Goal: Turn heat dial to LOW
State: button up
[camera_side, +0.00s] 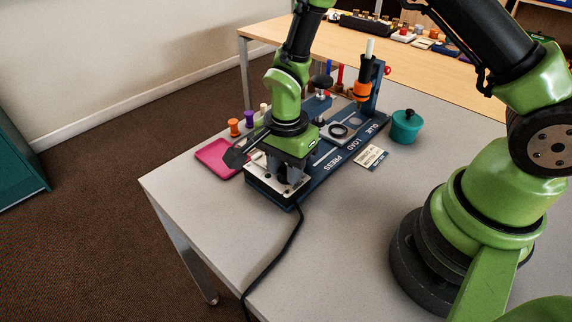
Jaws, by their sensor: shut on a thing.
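My gripper (291,188) points down at the near end of a dark blue board (318,178) lettered PRESS, LOAD and GLUE. Its fingers are at a pale metal unit (264,184) with a black cable, and they are shut on a small part there. That part sits where the heat dial would be, but the fingers and my wrist hide it. The dial's markings and setting cannot be read from this view. A dark flat lever-like piece (236,157) sticks out to the left of the unit.
A pink pad (212,158) and several spools, one orange (234,127), stand left of the board. An orange-and-black tool (362,90) stands at its far end. A teal pot (405,127) and a card (371,157) lie right. The cable (285,250) crosses clear front table.

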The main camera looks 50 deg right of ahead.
jog(key=shift+n, duration=2)
jog(key=o, duration=0.6)
notch_tip(320, 180, up, 10)
jog(key=shift+f, duration=0.1)
